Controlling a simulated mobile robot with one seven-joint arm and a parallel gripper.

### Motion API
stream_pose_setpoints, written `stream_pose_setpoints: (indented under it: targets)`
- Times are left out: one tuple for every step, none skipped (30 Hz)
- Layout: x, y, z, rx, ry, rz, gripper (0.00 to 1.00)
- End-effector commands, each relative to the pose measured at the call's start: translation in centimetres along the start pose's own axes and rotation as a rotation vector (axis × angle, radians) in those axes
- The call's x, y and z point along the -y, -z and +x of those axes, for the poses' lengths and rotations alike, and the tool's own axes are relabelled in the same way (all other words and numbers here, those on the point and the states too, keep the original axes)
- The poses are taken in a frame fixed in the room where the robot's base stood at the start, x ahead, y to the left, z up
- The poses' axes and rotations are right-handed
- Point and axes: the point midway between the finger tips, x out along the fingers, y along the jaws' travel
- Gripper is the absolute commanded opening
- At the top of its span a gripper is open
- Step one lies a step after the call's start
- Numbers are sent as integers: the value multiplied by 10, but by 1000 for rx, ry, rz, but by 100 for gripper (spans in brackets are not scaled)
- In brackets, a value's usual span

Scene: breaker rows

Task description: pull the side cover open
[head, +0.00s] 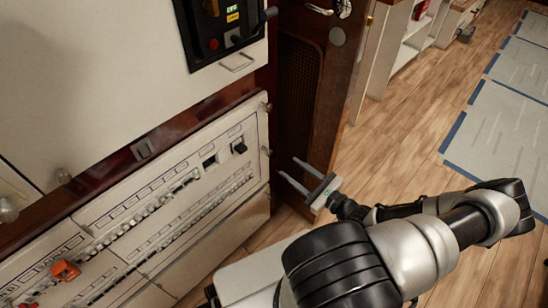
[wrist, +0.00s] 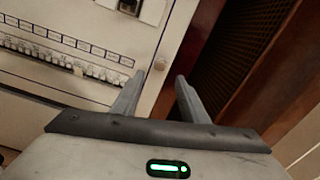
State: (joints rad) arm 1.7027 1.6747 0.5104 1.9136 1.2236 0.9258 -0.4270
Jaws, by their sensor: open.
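The white breaker panel (head: 190,175), which seems to be the side cover, lies flat against the wooden frame at the left of the head view. It also fills the upper left of the wrist view (wrist: 95,85). A small round knob (head: 266,151) sits on its right edge; a similar knob (wrist: 161,64) shows in the wrist view, just beyond and between the fingertips. My gripper (head: 288,167) is open and empty, fingers pointing at the panel's right edge, with no clear contact. It also shows in the wrist view (wrist: 160,76).
A brown door with a dark mesh (head: 300,75) stands close to the right of the panel. A black control unit (head: 222,25) with a handle is above. An orange clip (head: 66,270) is at lower left. Wooden floor (head: 405,120) is free at right.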

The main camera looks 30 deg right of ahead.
Motion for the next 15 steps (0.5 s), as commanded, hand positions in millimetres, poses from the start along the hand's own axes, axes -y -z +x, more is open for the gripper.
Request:
stream_pose_setpoints:
  targets:
    - [-1, 1, 12, 3, -2, 1, 40]
    - [-1, 1, 19, 3, -2, 2, 40]
    - [-2, 1, 27, 4, -2, 1, 40]
    - [-2, 1, 34, 3, -2, 1, 40]
    - [-2, 1, 40, 3, -2, 1, 40]
    - [-2, 1, 48, 3, -3, 1, 40]
    - [-2, 1, 53, 3, -2, 2, 40]
    - [-2, 1, 58, 3, -2, 2, 40]
    - [-2, 1, 64, 2, -2, 1, 40]
    - [-1, 1, 69, 2, -2, 0, 40]
    - [-1, 1, 73, 2, -2, 0, 40]
    - [-1, 1, 77, 0, -2, 0, 40]
    - [-1, 1, 80, 0, -2, 0, 40]
    - [-1, 1, 83, 1, -2, 0, 40]
    - [-1, 1, 85, 1, -1, 0, 40]
